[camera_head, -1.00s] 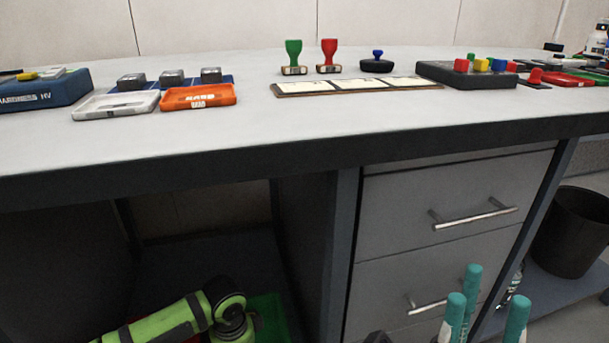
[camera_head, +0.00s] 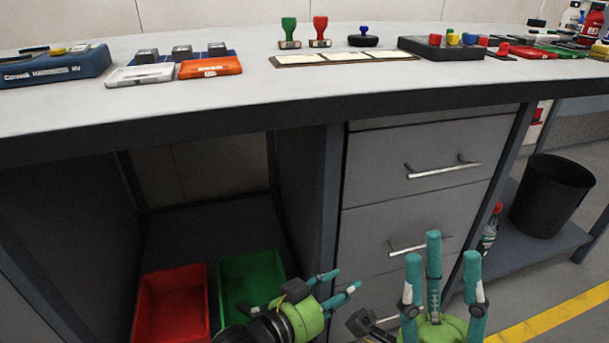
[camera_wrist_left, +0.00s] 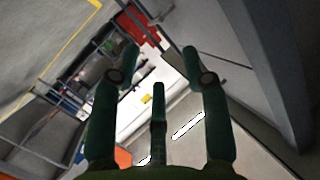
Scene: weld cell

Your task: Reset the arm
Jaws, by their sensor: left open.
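My left gripper (camera_head: 342,284) is low in the middle of the head view, in front of the drawers, with its teal fingers pointing right. In the left wrist view (camera_wrist_left: 160,72) its three fingers are spread with nothing held between them. My right gripper (camera_head: 440,252) is further right at the lower edge of the head view. Its three teal fingers point up, stand apart and hold nothing. Both grippers are below the height of the tabletop. Most of both arms is out of view.
The workbench (camera_head: 250,110) carries stamps, trays and blocks. Under it are a red bin (camera_head: 172,305) and a green bin (camera_head: 250,275). Drawers (camera_head: 425,170) with bar handles stand behind my grippers. A black waste bin (camera_head: 552,195) and a bottle (camera_head: 489,230) are on the lower shelf at right.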

